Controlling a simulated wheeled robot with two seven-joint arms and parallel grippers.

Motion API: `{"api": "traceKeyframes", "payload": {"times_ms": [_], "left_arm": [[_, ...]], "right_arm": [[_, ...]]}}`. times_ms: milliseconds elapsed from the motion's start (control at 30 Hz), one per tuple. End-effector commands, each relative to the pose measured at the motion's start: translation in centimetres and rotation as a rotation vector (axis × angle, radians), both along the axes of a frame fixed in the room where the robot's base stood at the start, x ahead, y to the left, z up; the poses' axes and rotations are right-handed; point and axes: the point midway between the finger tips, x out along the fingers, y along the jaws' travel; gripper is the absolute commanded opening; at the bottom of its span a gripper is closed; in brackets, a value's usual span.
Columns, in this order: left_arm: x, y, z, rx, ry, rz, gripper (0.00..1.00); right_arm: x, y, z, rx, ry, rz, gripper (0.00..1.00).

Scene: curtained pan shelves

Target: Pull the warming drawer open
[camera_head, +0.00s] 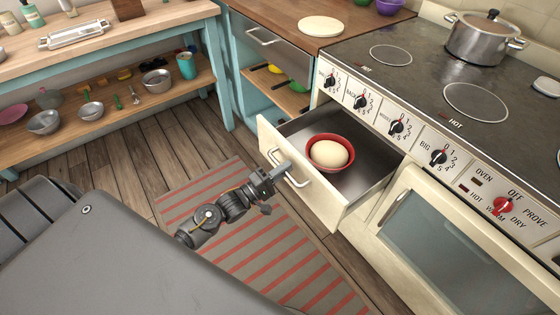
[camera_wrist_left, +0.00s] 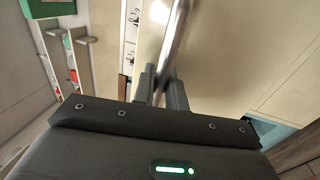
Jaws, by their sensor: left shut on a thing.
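The warming drawer (camera_head: 308,191) is a cream-fronted drawer under the stove knobs. It stands pulled out, and its grey metal inside shows. A red bowl (camera_head: 330,166) with a pale round dough ball (camera_head: 329,153) sits in it. My left gripper (camera_head: 280,172) is at the drawer front, shut on the metal bar handle (camera_head: 297,180). In the left wrist view the handle (camera_wrist_left: 174,40) runs between the two fingers (camera_wrist_left: 161,88), in front of the cream drawer face. My right gripper is not in view.
The oven door (camera_head: 440,245) is right of the drawer, below the control panel. A steel pot (camera_head: 483,40) stands on the stove top. A striped rug (camera_head: 262,250) lies on the wooden floor below my left arm. A shelf table with bowls (camera_head: 100,82) is at the left.

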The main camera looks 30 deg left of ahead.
Motion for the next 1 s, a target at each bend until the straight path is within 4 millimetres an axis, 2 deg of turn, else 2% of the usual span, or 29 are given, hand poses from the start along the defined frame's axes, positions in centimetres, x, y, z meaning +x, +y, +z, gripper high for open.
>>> {"api": "traceKeyframes", "payload": {"times_ms": [467,500,600,867,1000], "left_arm": [[-0.3,-0.26,-0.04,0.001,0.001,-0.011,0.0],[-0.29,-0.25,-0.04,0.0,0.001,-0.01,0.16],[-0.29,-0.22,-0.03,0.0,0.001,-0.01,0.29],[-0.31,-0.18,-0.03,0.0,0.0,-0.009,0.31],[-1.04,0.18,-0.32,0.001,0.002,-0.008,0.31]], "right_arm": [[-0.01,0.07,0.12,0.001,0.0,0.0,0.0],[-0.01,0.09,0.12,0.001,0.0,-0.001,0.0],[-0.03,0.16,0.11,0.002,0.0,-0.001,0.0],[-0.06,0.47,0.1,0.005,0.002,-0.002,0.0],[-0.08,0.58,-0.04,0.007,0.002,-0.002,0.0]]}}
